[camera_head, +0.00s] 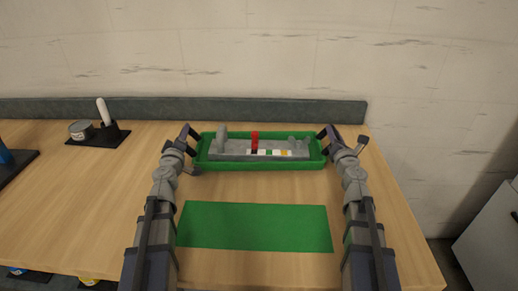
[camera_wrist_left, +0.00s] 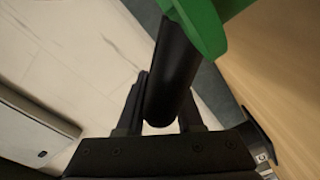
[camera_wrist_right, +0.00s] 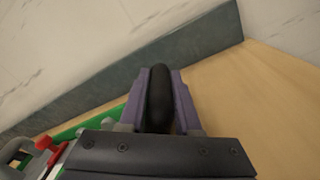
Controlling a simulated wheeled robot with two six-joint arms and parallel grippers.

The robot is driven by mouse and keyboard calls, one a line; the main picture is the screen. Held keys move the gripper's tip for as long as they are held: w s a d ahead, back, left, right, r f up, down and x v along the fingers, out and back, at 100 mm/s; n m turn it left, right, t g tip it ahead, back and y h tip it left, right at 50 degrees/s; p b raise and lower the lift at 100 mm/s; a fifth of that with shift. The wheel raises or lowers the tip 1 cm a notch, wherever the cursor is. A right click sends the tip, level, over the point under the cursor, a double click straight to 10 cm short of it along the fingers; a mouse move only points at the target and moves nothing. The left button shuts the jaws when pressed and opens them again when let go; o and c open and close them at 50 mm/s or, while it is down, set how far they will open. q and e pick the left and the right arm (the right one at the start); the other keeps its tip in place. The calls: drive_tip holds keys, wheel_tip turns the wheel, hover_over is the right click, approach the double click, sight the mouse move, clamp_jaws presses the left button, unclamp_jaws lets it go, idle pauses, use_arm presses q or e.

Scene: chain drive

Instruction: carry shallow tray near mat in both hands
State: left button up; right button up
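The shallow green tray (camera_head: 260,165) is at the back of the table, beyond the flat green mat (camera_head: 255,228). It looks level; I cannot tell whether it touches the table. It carries a grey fixture (camera_head: 230,154) with an upright red piece (camera_head: 255,140). My left gripper (camera_head: 191,148) is at the tray's left end, shut on a black handle (camera_wrist_left: 172,75). My right gripper (camera_head: 332,140) is at the right end, shut on the other black handle (camera_wrist_right: 160,95). The handles are mostly hidden in the head view.
A dark stand (camera_head: 110,133) with a white-handled tool and a small tin (camera_head: 81,130) stand at the back left. A low grey-blue ledge (camera_head: 60,108) runs along the wall. The mat is bare, and the wood table around it is clear.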

use_arm(q)
clamp_jaws()
use_arm(e)
clamp_jaws()
idle(0.6)
